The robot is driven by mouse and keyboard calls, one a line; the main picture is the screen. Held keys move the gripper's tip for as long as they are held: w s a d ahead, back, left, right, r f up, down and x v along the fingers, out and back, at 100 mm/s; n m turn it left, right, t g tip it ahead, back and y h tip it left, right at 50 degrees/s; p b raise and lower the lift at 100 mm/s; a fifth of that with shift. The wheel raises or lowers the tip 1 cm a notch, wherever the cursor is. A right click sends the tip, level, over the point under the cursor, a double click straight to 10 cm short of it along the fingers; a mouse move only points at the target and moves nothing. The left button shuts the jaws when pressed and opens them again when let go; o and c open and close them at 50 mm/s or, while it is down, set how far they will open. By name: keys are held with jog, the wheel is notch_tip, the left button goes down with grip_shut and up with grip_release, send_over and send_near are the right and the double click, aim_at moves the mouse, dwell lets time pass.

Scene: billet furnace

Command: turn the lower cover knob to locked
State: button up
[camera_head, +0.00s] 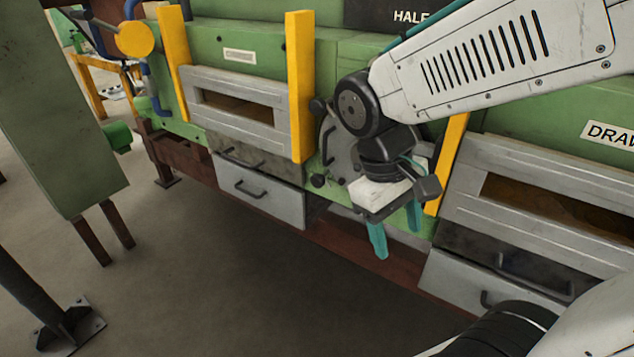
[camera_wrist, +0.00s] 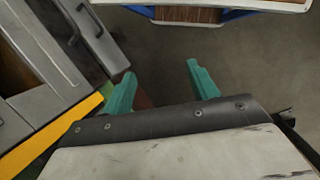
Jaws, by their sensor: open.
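A round grey cover (camera_head: 336,150) sits on the green furnace front between two yellow posts, partly hidden behind my arm's wrist. A dark knob (camera_head: 318,181) shows at its lower left edge, and another dark knob (camera_head: 317,106) at its upper left. The pictures are too small to tell which way the lower knob is turned. My gripper (camera_head: 396,230) is open and empty, its teal fingers pointing down, lower and to the right of the lower knob and apart from it. In the wrist view the open fingers (camera_wrist: 160,74) have only floor between them; no knob shows there.
Grey drawers with handles (camera_head: 262,193) lie below and left of the cover. More drawers (camera_head: 490,290) are at the right. Yellow posts (camera_head: 300,90) stand beside the cover. A green column (camera_head: 60,120) is at the left. The floor in front is clear.

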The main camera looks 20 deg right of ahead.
jog(key=w+d+f+n+h, duration=0.1)
jog(key=w+f+n+h, duration=0.5)
jog(key=w+f+h, duration=0.15)
jog(key=n+t+h, duration=0.5)
jog(key=n+t, duration=0.8)
jog(key=n, duration=0.2)
send_near(315, 183)
jog(key=x, duration=1.1)
jog(key=c, duration=1)
